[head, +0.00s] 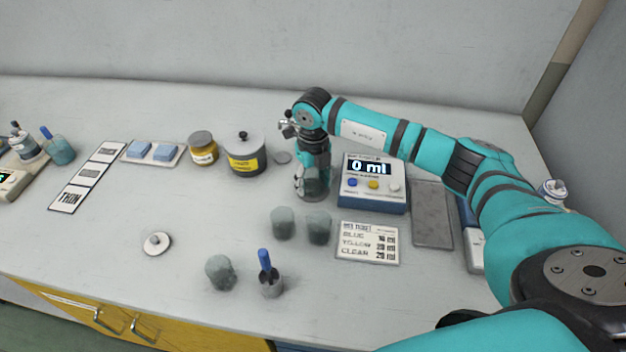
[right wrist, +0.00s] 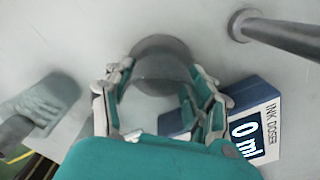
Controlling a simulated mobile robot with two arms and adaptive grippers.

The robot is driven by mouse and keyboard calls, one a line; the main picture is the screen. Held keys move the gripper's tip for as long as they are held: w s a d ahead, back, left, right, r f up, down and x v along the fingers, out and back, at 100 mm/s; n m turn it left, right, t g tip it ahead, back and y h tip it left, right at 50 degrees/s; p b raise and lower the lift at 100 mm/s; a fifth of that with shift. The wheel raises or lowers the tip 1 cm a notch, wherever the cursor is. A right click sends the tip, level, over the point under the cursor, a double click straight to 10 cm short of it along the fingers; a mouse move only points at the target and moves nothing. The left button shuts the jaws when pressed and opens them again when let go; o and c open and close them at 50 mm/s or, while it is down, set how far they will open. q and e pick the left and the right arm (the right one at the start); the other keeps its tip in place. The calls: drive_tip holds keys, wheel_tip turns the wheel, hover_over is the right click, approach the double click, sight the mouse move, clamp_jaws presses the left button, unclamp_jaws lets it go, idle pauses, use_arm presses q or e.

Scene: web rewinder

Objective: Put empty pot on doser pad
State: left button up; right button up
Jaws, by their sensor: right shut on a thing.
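My right gripper (head: 309,190) points down beside the ink doser (head: 372,184), a blue and white box whose display reads 0 ml. Its fingers (right wrist: 158,108) are shut on a grey pot (head: 312,179), which also shows between them in the right wrist view (right wrist: 160,68). The pot looks upright. A dark round pad (head: 317,198) shows under it, mostly hidden by the pot and fingers. I cannot tell whether the pot touches the pad or hangs just above it. The doser also shows in the right wrist view (right wrist: 257,128). My left gripper is out of view.
Two grey pots (head: 283,222) (head: 319,228) stand just in front. Another pot (head: 221,272) and a cup with a blue-handled tool (head: 270,285) are nearer the front edge. A lidded can (head: 244,154) and a jar (head: 203,149) stand left. A recipe card (head: 367,243) lies before the doser.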

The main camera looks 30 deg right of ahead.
drive_tip(key=shift+f, duration=0.2)
drive_tip(key=o, duration=1.5)
drive_tip(key=shift+o, duration=0.2)
wheel_tip(320, 180, up, 11)
drive_tip(key=p, duration=0.7)
